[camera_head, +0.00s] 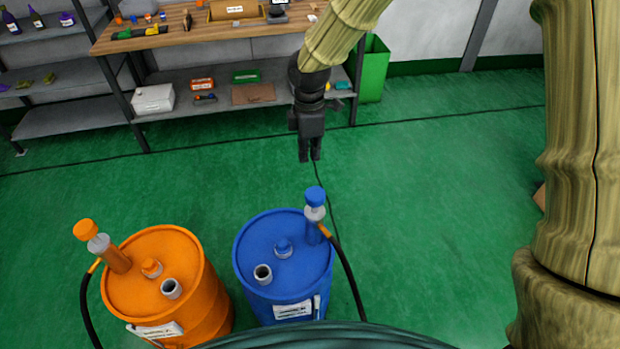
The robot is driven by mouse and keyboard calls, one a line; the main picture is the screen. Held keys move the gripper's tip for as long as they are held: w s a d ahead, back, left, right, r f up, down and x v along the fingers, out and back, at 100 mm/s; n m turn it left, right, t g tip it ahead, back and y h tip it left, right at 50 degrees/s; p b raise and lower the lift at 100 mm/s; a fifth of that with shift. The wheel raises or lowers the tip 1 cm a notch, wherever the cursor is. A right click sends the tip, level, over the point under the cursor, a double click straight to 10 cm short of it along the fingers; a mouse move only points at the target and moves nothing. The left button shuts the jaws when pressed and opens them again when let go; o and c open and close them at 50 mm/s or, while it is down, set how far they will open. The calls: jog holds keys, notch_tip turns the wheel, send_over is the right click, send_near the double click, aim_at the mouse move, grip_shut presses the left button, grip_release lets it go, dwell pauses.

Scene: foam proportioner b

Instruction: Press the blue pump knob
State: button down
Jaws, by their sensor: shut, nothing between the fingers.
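The blue pump knob (315,196) tops a grey collar on the pump at the right rear of the blue drum's lid. The blue drum (285,245) stands upright on the green floor, with a small blue cap and a grey open spout on its lid. A black hose runs from the pump down the drum's right side. My gripper (310,158) is shut and empty, pointing down. In the picture it is just above the knob, with a gap between them; its true height and distance from the knob cannot be told.
An orange drum (200,280) with an orange pump knob (86,229) stands to the left. A wooden-topped workbench (200,38) and shelves are at the back. A green bin (374,70) stands beside the bench.

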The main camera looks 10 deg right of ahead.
aim_at(309, 194)
notch_tip(309, 194, down, 14)
jog(key=p, duration=0.3)
dwell(0.5)
notch_tip(309, 194, down, 5)
jog(key=shift+r+b, duration=0.1)
jog(key=shift+b, duration=0.9)
notch_tip(309, 194, up, 5)
jog(key=p, duration=0.3)
jog(key=shift+f+p, duration=0.2)
jog(key=shift+p, duration=0.15)
jog(key=shift+r+b, duration=0.2)
jog(key=shift+b, duration=0.2)
notch_tip(309, 194, up, 9)
jog(key=b, duration=0.2)
